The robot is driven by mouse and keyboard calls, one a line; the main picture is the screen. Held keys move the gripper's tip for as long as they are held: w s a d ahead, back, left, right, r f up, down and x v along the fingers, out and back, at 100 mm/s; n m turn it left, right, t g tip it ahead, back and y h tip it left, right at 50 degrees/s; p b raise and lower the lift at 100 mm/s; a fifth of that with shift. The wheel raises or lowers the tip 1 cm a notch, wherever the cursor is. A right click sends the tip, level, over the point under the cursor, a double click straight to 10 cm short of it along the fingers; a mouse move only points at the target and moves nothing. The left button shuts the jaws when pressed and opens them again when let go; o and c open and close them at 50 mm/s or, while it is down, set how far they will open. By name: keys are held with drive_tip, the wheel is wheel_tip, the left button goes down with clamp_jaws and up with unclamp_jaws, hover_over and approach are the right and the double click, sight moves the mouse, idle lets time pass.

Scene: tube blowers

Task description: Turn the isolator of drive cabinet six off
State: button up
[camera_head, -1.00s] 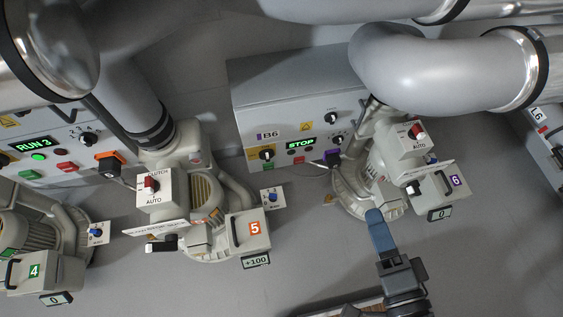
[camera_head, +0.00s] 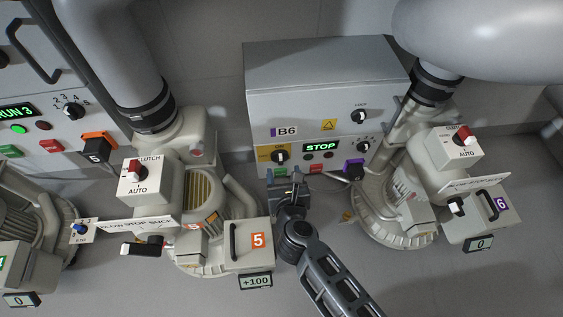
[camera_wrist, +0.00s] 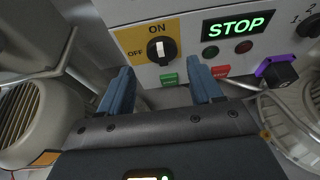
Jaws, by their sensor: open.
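The drive cabinet (camera_head: 320,75) labelled B6 stands in the middle of the head view, its display (camera_head: 320,147) reading STOP. Its isolator (camera_head: 280,156) is a black round knob with a white bar on a yellow plate at the front's lower left. In the wrist view the isolator knob (camera_wrist: 161,50) shows its white bar upright, in line with ON above it; OFF is marked to the left. My gripper (camera_wrist: 163,90) is open and empty, its two blue fingers apart below the isolator and not touching it. In the head view my gripper (camera_head: 287,178) is just below the yellow plate.
A green button (camera_wrist: 169,80) and a red button (camera_wrist: 221,71) sit close below the panel. A purple connector (camera_wrist: 276,71) is at the right. Blower 5 (camera_head: 215,225) stands left of my arm, blower 6 (camera_head: 400,200) to the right. Bare floor lies between them.

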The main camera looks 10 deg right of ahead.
sight(281, 158)
drive_tip(key=b+x, duration=0.2)
drive_tip(key=x, duration=0.4)
drive_tip(key=shift+w+f+b, duration=0.2)
drive_tip(key=shift+w+b, duration=0.25)
drive_tip(key=shift+w, duration=0.2)
drive_tip(key=shift+c, duration=0.3)
drive_tip(key=c, duration=0.7)
